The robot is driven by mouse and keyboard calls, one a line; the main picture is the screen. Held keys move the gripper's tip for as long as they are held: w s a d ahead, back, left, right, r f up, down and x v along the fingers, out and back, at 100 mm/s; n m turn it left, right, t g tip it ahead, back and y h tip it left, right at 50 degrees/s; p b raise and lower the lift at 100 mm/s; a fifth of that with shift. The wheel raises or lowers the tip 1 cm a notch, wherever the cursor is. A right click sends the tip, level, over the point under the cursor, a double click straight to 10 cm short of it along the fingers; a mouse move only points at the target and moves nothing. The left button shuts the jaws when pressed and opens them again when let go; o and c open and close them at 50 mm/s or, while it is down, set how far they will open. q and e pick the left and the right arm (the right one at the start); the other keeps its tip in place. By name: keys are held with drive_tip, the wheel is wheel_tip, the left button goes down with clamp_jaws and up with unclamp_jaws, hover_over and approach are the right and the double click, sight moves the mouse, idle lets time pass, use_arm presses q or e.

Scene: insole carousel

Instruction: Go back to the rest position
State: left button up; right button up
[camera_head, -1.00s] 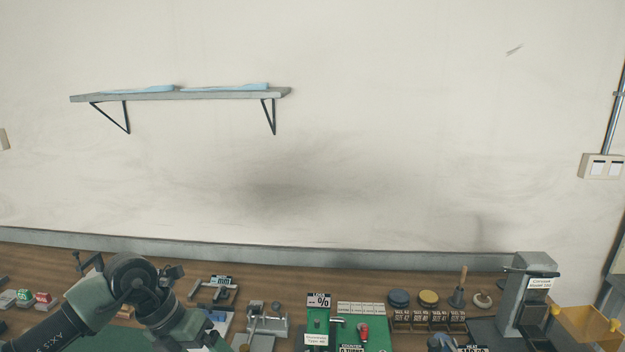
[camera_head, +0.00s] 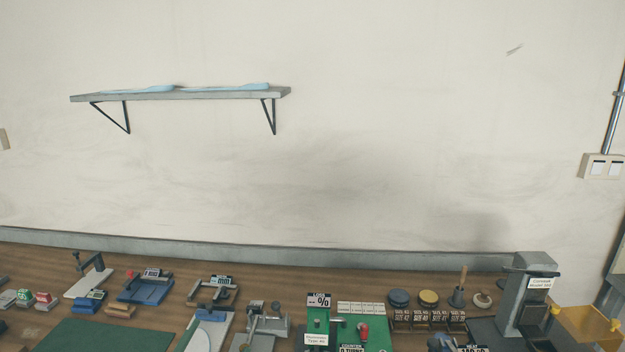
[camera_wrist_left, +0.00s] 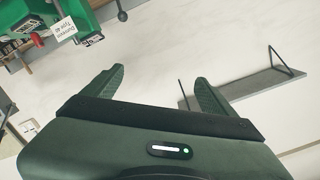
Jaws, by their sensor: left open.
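My left gripper (camera_wrist_left: 160,76) shows only in the left wrist view. Its two dark green fingers stand wide apart with nothing between them. Behind the fingers are the pale wall, a bracketed shelf and part of a green machine (camera_wrist_left: 95,20). Neither of my grippers shows in the head view. My right gripper is in neither view.
A workbench (camera_head: 270,285) runs along the wall below. It carries a green mat (camera_head: 90,337), a blue fixture (camera_head: 145,290), small clamps, a green counter machine (camera_head: 375,330) and a grey press (camera_head: 528,290). A wall shelf (camera_head: 180,95) holds light blue insoles (camera_head: 225,87).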

use_arm(q)
drive_tip(key=s+a+f+n+g+y, duration=0.1)
drive_tip(key=s+a+f+n+g, duration=0.1)
drive_tip(key=s+f+g, duration=0.35)
drive_tip(key=s+a+f+n+g+y, duration=0.1)
drive_tip(key=s+a+f+n+g, duration=0.1)
drive_tip(key=s+f, duration=0.55)
drive_tip(key=s+f+n+g+h, duration=0.1)
drive_tip(key=s+f+g, duration=0.6)
drive_tip(key=s, duration=0.6)
wheel_tip(320, 180, down, 31)
drive_tip(key=s+b, duration=0.1)
drive_tip(key=b, duration=0.4)
drive_tip(key=s+a+f+g+b, duration=0.1)
drive_tip(key=s+f+b, duration=0.1)
drive_tip(key=s+f, duration=0.6)
drive_tip(key=s+a+f+b, duration=0.1)
drive_tip(key=s+f+b, duration=0.2)
drive_tip(key=s+f, duration=0.6)
wheel_tip(320, 180, down, 5)
drive_tip(key=shift+s+a+f+g, duration=0.1)
drive_tip(key=shift+s+a+g, duration=0.05)
drive_tip(key=shift+s+g, duration=0.15)
